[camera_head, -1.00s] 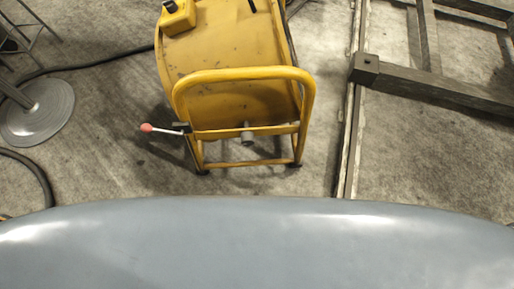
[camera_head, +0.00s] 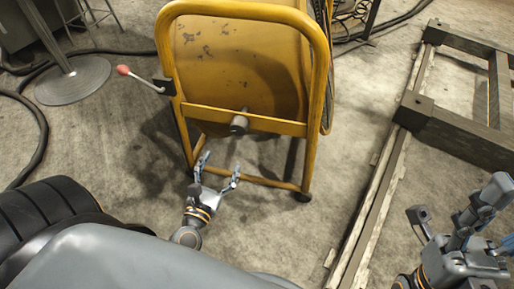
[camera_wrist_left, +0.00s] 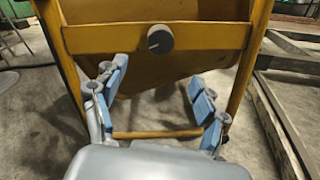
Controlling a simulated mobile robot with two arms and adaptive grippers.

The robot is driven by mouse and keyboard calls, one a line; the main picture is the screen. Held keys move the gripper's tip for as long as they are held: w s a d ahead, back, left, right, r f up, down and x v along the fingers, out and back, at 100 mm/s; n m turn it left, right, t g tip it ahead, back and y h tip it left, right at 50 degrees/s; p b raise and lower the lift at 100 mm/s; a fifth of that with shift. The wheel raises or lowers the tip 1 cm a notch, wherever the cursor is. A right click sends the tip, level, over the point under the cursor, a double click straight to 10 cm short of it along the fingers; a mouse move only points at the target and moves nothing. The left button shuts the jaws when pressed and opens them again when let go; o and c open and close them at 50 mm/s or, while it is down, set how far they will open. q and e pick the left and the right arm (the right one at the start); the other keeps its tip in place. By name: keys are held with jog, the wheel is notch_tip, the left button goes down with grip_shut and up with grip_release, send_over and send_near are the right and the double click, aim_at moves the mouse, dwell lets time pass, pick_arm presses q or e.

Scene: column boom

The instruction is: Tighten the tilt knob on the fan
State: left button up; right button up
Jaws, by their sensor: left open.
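The yellow fan (camera_head: 245,60) stands on the floor ahead, a drum in a tubular frame. In the left wrist view the knob (camera_wrist_left: 160,40) shows nearly end-on above the fingers. My left gripper (camera_head: 219,168) is open and empty, below the knob and apart from it, its fingers spread to either side of the knob's line. My right gripper (camera_head: 455,215) is far off at the lower right, its fingers apart with nothing seen between them.
A lever with a red tip (camera_head: 123,70) sticks out left of the fan. A dark metal frame (camera_head: 455,130) lies on the right. A round stand base (camera_head: 73,80) and black cables are at the left. A black tyre (camera_head: 40,215) is at lower left.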

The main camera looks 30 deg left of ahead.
aim_at(237, 130)
pick_arm(q)
jog(key=shift+n, duration=0.5)
jog(key=w+a, duration=0.1)
jog(key=w, duration=0.3)
jog(key=w+b, duration=0.1)
jog(key=w, duration=0.4)
jog(key=w+a, duration=0.1)
jog(key=w, duration=0.3)
jog(key=shift+w+a+b, duration=0.3)
jog(key=shift+b, duration=0.05)
jog(key=shift+r, duration=0.1)
jog(key=c, duration=1.1)
